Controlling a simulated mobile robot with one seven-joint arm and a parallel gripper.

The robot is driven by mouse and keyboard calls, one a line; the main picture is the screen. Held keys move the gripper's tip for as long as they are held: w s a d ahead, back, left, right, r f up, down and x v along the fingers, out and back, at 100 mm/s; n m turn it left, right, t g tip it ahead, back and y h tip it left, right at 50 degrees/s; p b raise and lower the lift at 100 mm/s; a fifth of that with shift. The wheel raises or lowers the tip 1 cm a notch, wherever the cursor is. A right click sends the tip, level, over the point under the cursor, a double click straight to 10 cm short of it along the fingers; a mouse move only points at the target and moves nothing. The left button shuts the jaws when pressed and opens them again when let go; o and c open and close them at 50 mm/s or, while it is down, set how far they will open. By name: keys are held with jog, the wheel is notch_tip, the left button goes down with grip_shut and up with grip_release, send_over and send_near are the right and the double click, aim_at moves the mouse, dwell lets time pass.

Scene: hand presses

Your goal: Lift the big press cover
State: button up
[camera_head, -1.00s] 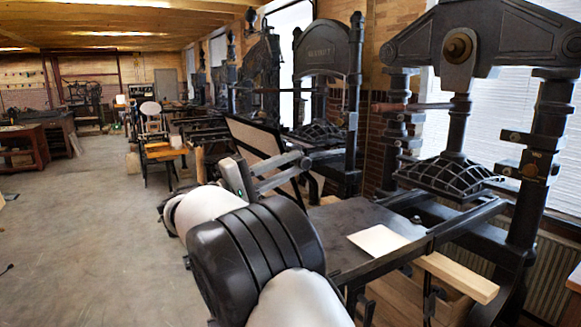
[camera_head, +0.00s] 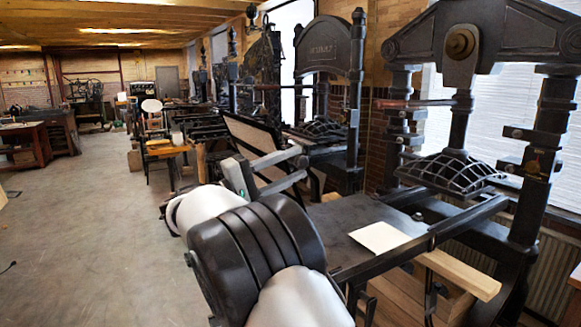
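The big press cover looks to be the framed, pale-faced panel (camera_head: 251,132) with a dark rim, tilted up at the far end of the press bed (camera_head: 345,217). My gripper (camera_head: 303,163) is in front of the panel's lower right part. Its two grey fingers point right, with a visible gap between them and nothing clearly held. The fingers overlap the panel in the picture. I cannot tell whether they touch its rim. My arm hides part of the near side of the bed and the panel's lower left.
A white sheet (camera_head: 380,237) lies on the bed. The ribbed platen (camera_head: 452,172) hangs under the heavy press frame (camera_head: 500,32) at right. A wooden beam (camera_head: 458,275) juts out below. Another press (camera_head: 331,62) stands behind. The floor (camera_head: 85,220) at left is mostly clear.

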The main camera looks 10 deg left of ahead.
jog(key=shift+a, duration=0.1)
jog(key=v, duration=1.7)
jog(key=shift+b, duration=0.45)
jog(key=shift+s, duration=0.1)
